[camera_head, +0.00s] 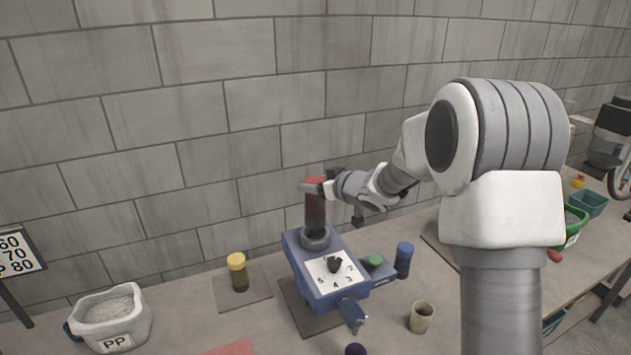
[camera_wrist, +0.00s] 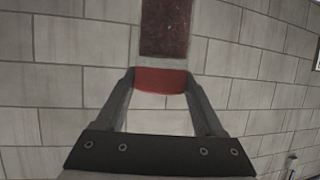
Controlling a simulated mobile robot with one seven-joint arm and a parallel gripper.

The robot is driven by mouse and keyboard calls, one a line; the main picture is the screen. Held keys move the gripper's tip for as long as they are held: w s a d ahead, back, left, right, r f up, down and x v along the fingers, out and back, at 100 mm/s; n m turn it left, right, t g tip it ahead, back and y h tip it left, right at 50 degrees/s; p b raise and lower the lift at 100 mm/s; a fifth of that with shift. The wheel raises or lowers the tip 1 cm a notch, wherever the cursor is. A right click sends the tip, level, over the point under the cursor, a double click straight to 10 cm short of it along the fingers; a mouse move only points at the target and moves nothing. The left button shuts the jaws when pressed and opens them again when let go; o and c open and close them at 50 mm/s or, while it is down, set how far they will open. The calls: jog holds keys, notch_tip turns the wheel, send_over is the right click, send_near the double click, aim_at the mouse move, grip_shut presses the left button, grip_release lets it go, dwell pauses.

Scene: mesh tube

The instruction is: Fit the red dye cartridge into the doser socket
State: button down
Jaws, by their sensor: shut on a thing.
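The red dye cartridge (camera_head: 316,210) is upright, with a red cap and a dark red body. Its lower end meets the grey ring socket (camera_head: 315,240) on top of the blue doser (camera_head: 297,258); I cannot tell how deep it sits. My gripper (camera_head: 318,186) is shut on the red cap from the right side. In the wrist view the cap (camera_wrist: 161,80) lies between the fingertips of my gripper (camera_wrist: 160,76), with the dark red body (camera_wrist: 165,30) beyond it. The inside of the socket is hidden.
The doser has a numbered dial plate (camera_head: 333,272) with a black knob. A yellow-capped cartridge (camera_head: 238,272) stands to the left, blue (camera_head: 403,260) and green-topped (camera_head: 374,262) ones to the right. A beige cup (camera_head: 421,318) and a PP tub (camera_head: 110,315) stand on the bench.

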aim_at(322, 207)
notch_tip(322, 207, down, 2)
jog(key=shift+b, duration=0.5)
jog(key=shift+p, duration=0.5)
dwell(1.3)
jog(key=shift+f+b, duration=1.75)
jog(key=shift+f, duration=0.55)
grip_release()
jog(key=v, duration=1.7)
jog(key=shift+s, duration=0.15)
jog(key=shift+d+r, duration=0.1)
jog(key=shift+d, duration=0.1)
